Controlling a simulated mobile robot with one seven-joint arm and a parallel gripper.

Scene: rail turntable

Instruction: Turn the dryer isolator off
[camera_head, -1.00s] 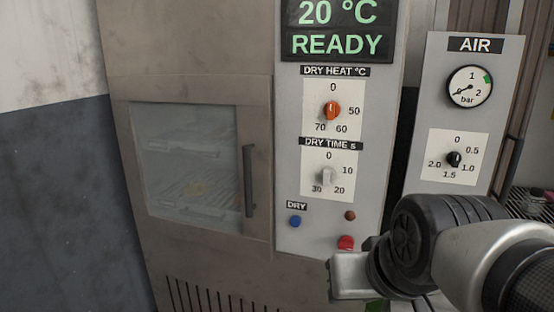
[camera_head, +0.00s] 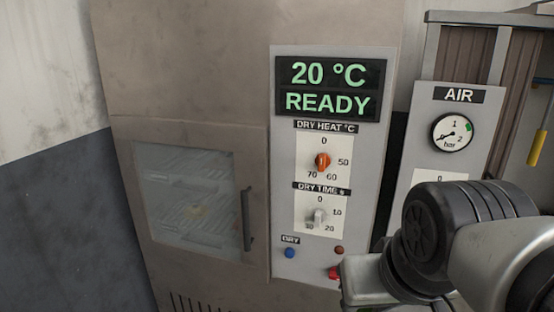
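The dryer's control panel (camera_head: 283,190) fills the middle of the view. Its display (camera_head: 328,88) reads 20 °C and READY. An orange heat knob (camera_head: 322,161), a grey time knob (camera_head: 319,216), a blue DRY button (camera_head: 289,253) and a small dark red lamp or button (camera_head: 339,250) sit below. A red control (camera_head: 334,273) lies at the bottom, partly covered by my gripper; I cannot tell whether it is the isolator. My gripper (camera_head: 360,272) is at the lower right, in front of the panel's lower edge. Its fingertips are not distinct, and contact cannot be judged.
The dryer door (camera_head: 190,200) is closed, with a dark vertical handle (camera_head: 247,218). An AIR panel (camera_head: 425,130) with a gauge (camera_head: 453,133) stands to the right, its lower part hidden by my arm. A yellow-handled tool (camera_head: 538,147) hangs at the far right.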

